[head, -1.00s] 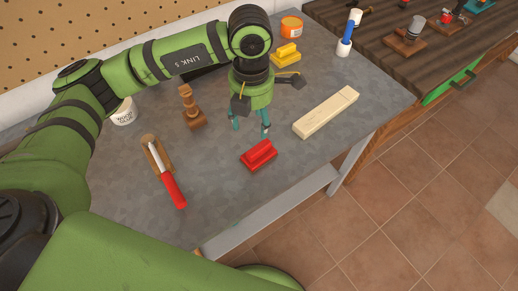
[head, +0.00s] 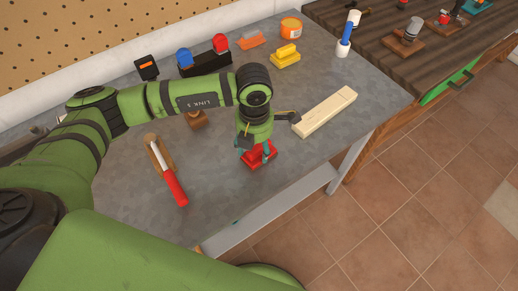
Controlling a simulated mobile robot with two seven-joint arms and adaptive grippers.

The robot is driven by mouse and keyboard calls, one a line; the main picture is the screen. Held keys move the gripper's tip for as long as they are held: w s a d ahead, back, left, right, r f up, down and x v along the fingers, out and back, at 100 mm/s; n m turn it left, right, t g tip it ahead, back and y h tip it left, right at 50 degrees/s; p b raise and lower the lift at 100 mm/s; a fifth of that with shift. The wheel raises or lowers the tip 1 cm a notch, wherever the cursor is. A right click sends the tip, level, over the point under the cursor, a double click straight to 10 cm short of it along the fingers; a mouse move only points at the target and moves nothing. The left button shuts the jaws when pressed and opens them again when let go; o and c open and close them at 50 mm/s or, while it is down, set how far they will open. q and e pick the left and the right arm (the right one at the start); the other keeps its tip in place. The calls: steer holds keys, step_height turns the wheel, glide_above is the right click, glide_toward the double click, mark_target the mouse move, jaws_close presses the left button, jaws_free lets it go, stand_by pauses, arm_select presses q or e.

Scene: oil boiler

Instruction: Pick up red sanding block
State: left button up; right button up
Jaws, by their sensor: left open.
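The red sanding block (head: 260,160) lies on the grey metal table (head: 225,205) near its front edge. My left gripper (head: 255,153) points down right over the block, with its teal fingertips apart at the block's upper part. The fingers and wrist hide part of the block. The fingers are open, and I cannot tell whether they touch it. My right gripper is not in view.
A pale wood bar (head: 325,112) lies right of the gripper. A red-handled tool (head: 168,178) lies to the left. A yellow block (head: 286,57) and an orange tin (head: 291,28) stand behind. The front table strip is clear.

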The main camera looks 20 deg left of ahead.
mark_target(258, 148)
arm_select(q)
steer(key=shift+c, duration=0.8)
steer(key=shift+s, duration=0.1)
jaws_close()
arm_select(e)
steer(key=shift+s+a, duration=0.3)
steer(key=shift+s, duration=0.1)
arm_select(q)
steer(key=shift+r, duration=0.15)
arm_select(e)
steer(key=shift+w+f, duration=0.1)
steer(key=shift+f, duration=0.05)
